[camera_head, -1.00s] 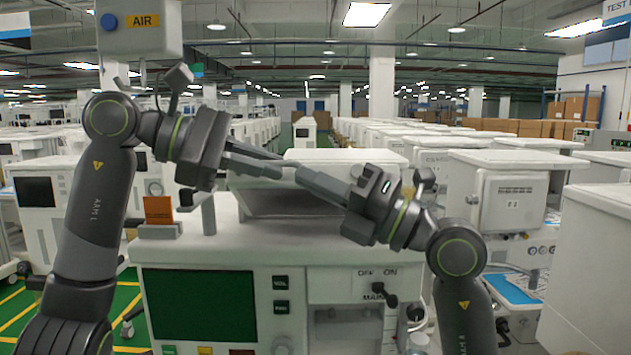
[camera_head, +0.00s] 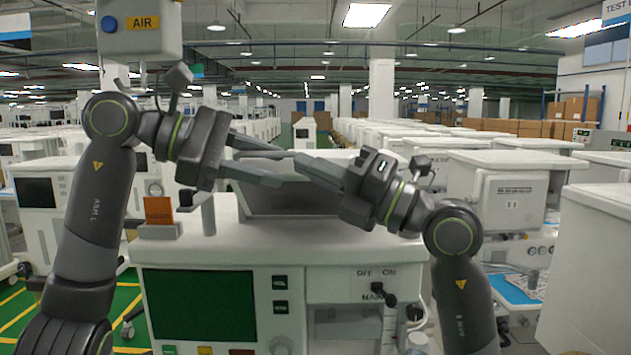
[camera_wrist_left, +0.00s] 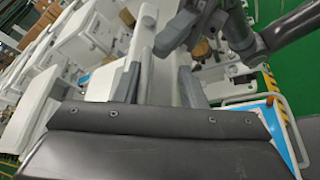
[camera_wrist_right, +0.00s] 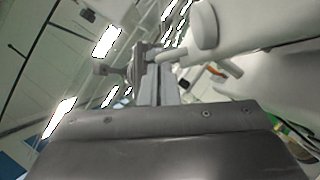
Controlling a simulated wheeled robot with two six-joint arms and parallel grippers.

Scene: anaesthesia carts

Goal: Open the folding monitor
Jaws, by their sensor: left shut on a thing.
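The folding monitor (camera_head: 290,202) is on top of the white anaesthesia cart (camera_head: 262,242), tilted up, with a dark inner face and a light casing. My arms and grippers cover part of it. My left gripper (camera_head: 285,168) is at its left side, with the fingers shut on its edge. In the left wrist view (camera_wrist_left: 155,82) a pale edge shows between the fingers. My right gripper (camera_head: 296,162) points left across the monitor's upper part, with its tips near the left gripper's. In the right wrist view (camera_wrist_right: 160,88) its fingers are close together with nothing clear between them.
The cart's front has a dark green screen (camera_head: 198,305) and a main switch (camera_head: 380,293). An orange card (camera_head: 158,210) stands on a holder at the top left. Another white cart (camera_head: 600,260) is close on the right. An AIR unit (camera_head: 140,35) hangs at upper left.

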